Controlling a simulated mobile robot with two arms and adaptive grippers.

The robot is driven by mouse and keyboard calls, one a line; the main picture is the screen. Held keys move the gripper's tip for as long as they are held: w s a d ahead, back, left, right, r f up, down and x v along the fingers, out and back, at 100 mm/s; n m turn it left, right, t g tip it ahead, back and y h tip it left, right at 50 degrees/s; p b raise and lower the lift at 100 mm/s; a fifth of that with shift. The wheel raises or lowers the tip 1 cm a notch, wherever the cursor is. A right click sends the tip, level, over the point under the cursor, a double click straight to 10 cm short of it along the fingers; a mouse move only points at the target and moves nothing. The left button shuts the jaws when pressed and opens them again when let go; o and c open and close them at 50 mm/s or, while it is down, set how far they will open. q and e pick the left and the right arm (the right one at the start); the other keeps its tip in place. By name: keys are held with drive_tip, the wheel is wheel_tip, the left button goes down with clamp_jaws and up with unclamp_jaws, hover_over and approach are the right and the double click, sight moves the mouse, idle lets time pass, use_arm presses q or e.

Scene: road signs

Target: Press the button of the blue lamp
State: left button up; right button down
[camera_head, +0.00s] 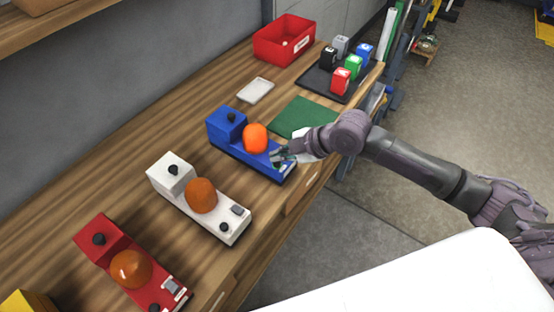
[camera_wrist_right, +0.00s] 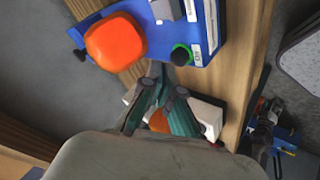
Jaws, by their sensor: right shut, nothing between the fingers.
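The blue lamp (camera_head: 228,125) stands on the wooden workbench, and its body also shows at the top of the right wrist view (camera_wrist_right: 152,38). Its dome (camera_head: 255,138) is a brighter orange than the domes of the other two lamps. My right gripper (camera_head: 276,156) is shut and empty over the lamp's near end, hiding part of it. In the right wrist view, its closed fingertips (camera_wrist_right: 156,70) are close beside a black button with a green ring (camera_wrist_right: 181,55). I cannot tell whether they touch it. My left gripper is not in view.
A white lamp (camera_head: 171,180) and a red lamp (camera_head: 102,238) stand left of the blue one. A green mat (camera_head: 301,117), a black tray (camera_head: 317,82) with several small colored blocks and a red bin (camera_head: 270,48) are farther back.

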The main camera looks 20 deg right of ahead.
sight(279, 163)
wheel_tip(279, 163, up, 6)
drive_tip(key=p, duration=0.6)
idle(0.4)
